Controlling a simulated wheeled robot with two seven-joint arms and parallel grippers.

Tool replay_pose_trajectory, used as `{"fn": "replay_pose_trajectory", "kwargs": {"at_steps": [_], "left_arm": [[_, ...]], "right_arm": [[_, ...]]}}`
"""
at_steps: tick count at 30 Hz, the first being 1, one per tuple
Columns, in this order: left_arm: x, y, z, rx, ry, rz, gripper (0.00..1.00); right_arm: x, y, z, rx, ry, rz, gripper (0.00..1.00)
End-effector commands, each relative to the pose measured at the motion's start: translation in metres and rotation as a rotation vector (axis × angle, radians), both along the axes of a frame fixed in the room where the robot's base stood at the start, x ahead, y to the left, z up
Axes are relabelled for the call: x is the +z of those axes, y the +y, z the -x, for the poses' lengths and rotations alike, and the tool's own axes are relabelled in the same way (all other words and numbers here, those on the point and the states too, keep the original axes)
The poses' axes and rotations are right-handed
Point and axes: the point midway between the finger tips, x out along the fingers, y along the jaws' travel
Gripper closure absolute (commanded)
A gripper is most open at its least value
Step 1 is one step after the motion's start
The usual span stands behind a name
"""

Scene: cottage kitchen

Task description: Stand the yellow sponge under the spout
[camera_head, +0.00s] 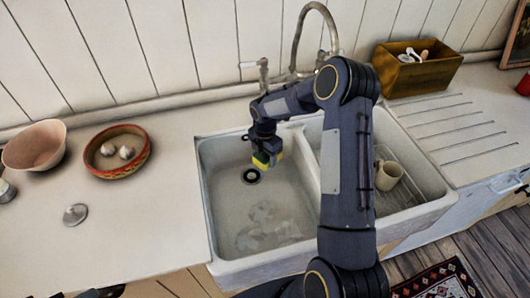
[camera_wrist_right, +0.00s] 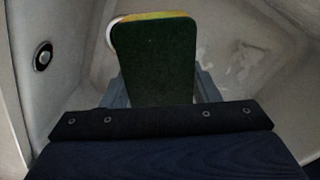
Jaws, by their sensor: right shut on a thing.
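The yellow sponge (camera_head: 261,160) with a dark green side is in my right gripper (camera_head: 264,150), above the left basin of the white sink (camera_head: 212,190), near the drain. In the right wrist view the sponge (camera_wrist_right: 155,60) shows its green face, upright between the fingers. The right gripper is shut on it. The spout (camera_head: 300,25) is a tall curved metal tap behind the sink, partly hidden by my right arm. I cannot tell whether the sponge touches the basin floor. My left gripper does not show clearly.
The drain (camera_head: 251,176) lies in the left basin. A mug (camera_head: 389,175) stands on a rack in the right basin. A wooden box (camera_head: 416,75) with utensils is at the back right. Bowls (camera_head: 36,148) and a painted dish (camera_head: 117,170) stand on the left counter with a metal lid (camera_head: 75,214).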

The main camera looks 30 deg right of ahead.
Motion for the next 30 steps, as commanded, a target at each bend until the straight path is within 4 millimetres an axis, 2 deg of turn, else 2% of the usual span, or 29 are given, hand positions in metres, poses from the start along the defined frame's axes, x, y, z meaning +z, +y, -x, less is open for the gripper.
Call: {"fn": "replay_pose_trajectory", "kwargs": {"at_steps": [1,23,30], "left_arm": [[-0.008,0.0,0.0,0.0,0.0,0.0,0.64],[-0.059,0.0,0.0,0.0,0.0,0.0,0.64],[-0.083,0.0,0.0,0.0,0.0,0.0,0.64]], "right_arm": [[-0.01,0.0,0.0,0.0,0.0,0.0,0.66],[-0.098,0.0,0.0,0.0,0.0,0.001,0.66],[-0.126,0.0,0.0,0.001,0.0,0.001,0.66]]}}
